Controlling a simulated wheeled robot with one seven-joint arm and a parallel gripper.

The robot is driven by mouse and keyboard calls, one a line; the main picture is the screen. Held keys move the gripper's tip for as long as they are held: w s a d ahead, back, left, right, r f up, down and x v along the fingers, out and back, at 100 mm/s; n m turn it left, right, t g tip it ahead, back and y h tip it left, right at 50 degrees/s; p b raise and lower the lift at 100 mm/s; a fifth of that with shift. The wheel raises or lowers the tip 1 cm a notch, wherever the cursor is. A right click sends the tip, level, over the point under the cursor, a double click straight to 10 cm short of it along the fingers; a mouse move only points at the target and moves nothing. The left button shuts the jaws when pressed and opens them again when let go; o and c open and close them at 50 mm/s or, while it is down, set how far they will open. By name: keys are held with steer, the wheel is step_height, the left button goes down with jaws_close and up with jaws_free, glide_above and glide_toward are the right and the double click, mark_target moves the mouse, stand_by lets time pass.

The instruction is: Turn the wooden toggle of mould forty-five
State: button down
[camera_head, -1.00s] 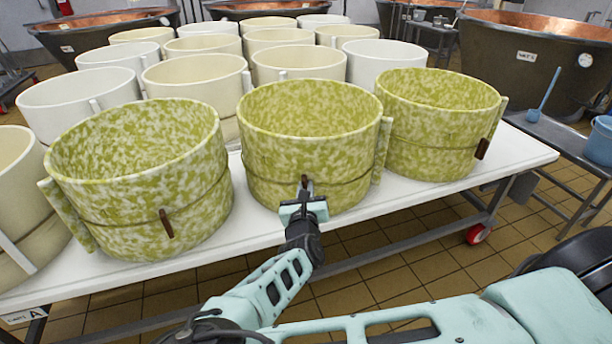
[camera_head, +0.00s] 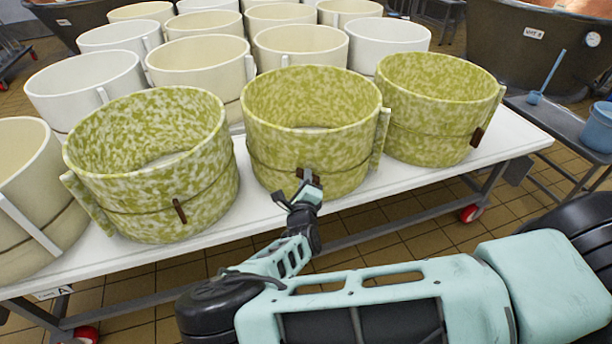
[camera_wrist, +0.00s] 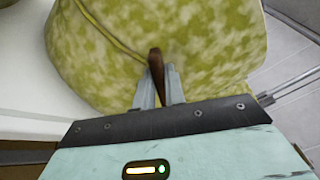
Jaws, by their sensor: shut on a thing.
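Three green-and-cream mottled moulds stand in the front row: left (camera_head: 150,180), middle (camera_head: 308,115) and right (camera_head: 435,110). Each has a cord around it and a small brown wooden toggle; no number is readable on them. My gripper (camera_head: 306,178) is at the front of the middle mould, shut on its toggle (camera_head: 316,181). In the wrist view the toggle (camera_wrist: 156,64) stands between the two grey fingers (camera_wrist: 159,88), its upper end clear against the mottled wall.
Plain cream and white moulds (camera_head: 95,85) fill the white table (camera_head: 240,215) behind and at left. A side bench with a blue bucket (camera_head: 597,128) stands at right. Large copper vats (camera_head: 530,50) stand behind. Tiled floor shows in front of the table.

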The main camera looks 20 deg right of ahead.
steer(key=n, duration=0.5)
steer(key=shift+a+f+n, duration=0.1)
steer(key=shift+f+n, duration=0.05)
steer(key=shift+n, duration=0.15)
stand_by(0.4)
steer(key=c, duration=1.5)
jaws_free()
steer(key=shift+w, duration=0.1)
steer(key=shift+o, duration=0.2)
steer(key=b+v, duration=0.1)
steer(key=v, duration=1.6)
steer(key=shift+s, duration=0.3)
